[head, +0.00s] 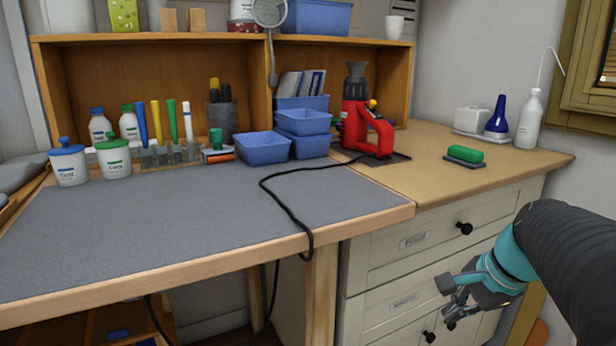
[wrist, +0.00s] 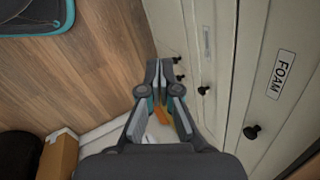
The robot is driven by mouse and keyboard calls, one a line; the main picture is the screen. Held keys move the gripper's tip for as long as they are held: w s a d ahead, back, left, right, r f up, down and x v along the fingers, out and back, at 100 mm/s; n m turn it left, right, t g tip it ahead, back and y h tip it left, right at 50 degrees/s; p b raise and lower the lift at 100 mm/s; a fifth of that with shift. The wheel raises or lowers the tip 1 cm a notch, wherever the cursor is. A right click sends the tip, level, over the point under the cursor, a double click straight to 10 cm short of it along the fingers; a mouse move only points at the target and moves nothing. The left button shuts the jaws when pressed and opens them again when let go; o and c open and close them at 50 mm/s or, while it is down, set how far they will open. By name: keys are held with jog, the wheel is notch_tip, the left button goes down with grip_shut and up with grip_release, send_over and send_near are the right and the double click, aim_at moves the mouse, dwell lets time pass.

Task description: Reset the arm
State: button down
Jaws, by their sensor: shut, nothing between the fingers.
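My gripper (head: 447,297) is at the lower right in the head view, in front of the white drawer cabinet (head: 380,262) and below the worktop level. In the wrist view my gripper (wrist: 159,66) points along the drawer fronts, with its fingertips together and nothing between them. My arm enters from the right edge of the head view.
A grey-matted workbench (head: 180,225) with a black cable (head: 290,212) over its front edge stands at left. Blue bins (head: 262,147) and a red tool (head: 362,125) stand at the back. Black drawer knobs (head: 464,228) stick out near my gripper. A cardboard box (wrist: 58,155) lies on the floor.

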jog(key=s+a+f+n+t+h, duration=0.1)
jog(key=s+a+f+n+h, duration=0.1)
jog(key=s+a+n, duration=0.8)
jog(key=shift+a+f+n, duration=0.65)
jog(key=shift+a+n, duration=0.6)
jog(key=shift+n, duration=1.65)
